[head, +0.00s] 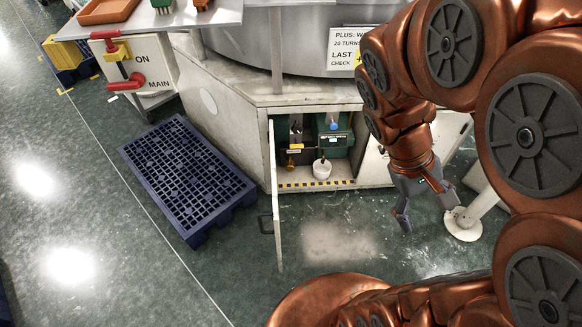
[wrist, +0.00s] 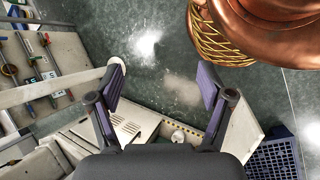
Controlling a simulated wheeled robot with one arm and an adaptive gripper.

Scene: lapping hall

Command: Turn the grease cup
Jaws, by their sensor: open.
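Inside the open cabinet (head: 343,183) in the head view is a green machine housing (head: 338,141) with a blue knob (head: 333,126). A small brass fitting (head: 291,161) sits at the left inside, by a yellow label. I cannot tell surely which part is the grease cup. A white pot (head: 321,169) stands in front of the housing. My gripper (head: 427,212) is open and empty, pointing down over the floor to the right of the opening, apart from these parts. In the wrist view my open gripper (wrist: 161,75) has bare floor between its fingers.
The cabinet door (head: 273,195) stands open toward me, left of the opening. A dark blue pallet (head: 187,175) lies on the floor further left. A white post foot (head: 463,225) stands close right of my gripper. The floor before the cabinet is clear, with pale dust.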

